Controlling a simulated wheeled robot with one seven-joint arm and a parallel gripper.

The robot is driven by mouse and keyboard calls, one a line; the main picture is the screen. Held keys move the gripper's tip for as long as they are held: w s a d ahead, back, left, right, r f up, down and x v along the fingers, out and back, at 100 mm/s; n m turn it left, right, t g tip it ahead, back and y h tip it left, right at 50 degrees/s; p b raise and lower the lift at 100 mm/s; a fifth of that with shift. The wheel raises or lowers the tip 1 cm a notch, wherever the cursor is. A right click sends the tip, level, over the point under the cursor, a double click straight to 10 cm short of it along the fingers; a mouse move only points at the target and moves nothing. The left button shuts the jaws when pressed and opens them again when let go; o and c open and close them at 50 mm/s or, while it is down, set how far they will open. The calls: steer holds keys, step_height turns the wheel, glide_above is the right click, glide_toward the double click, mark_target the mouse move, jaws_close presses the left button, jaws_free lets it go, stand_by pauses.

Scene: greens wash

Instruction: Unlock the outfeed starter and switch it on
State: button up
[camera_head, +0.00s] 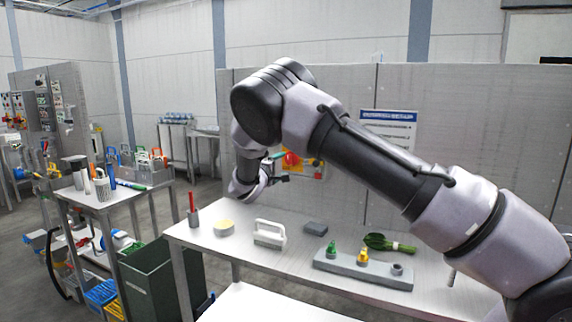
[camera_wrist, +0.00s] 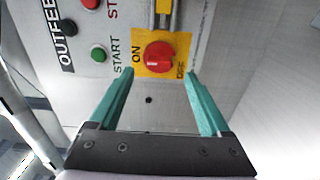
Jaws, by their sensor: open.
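The outfeed starter panel (camera_wrist: 115,95) fills much of the wrist view, turned sideways, with a partly cut-off OUTFEED label (camera_wrist: 62,35). Its red rotary knob (camera_wrist: 158,57) sits on a yellow plate marked ON and OFF. The knob's exact setting is hard to read. A yellow and grey part (camera_wrist: 166,14) lies just above the knob, cut off by the frame; I cannot tell whether it is a lock. My gripper (camera_wrist: 158,73) is open and empty, its teal fingers pointing at the panel with the knob between and beyond their tips. In the head view the knob (camera_head: 291,159) shows partly behind my arm.
Below the panel in the head view, a table (camera_head: 240,255) holds a white-handled block (camera_head: 269,234), a grey rack (camera_head: 362,269) and green tools (camera_head: 388,243). A bin (camera_head: 160,280) stands left.

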steer(key=v, duration=0.5)
steer(key=s+d+r+m+g, duration=0.3)
steer(key=d+m+g, duration=0.1)
steer(key=d, duration=0.6)
steer(key=s+d+r+m+g+h, duration=0.1)
steer(key=s+d+r+m+g, duration=0.2)
steer(key=d, duration=0.7)
steer(key=s+d+r+m+g, duration=0.2)
steer(key=d+r+m+g, duration=0.15)
steer(key=d, duration=0.75)
steer(key=s+d+r+m+y, duration=0.2)
steer(key=s+r+y, duration=0.1)
steer(key=s, duration=0.7)
steer(key=s+d+r+m+y, duration=0.2)
steer(key=s+r+m+y, duration=0.1)
steer(key=s, duration=0.7)
steer(key=s+d+r+m+y, duration=0.1)
steer(key=s+r+m+y, duration=0.1)
steer(key=s, duration=0.8)
steer(key=shift+d+r+t+y, duration=0.4)
steer(key=shift+r+y, duration=0.2)
steer(key=shift+r, duration=0.1)
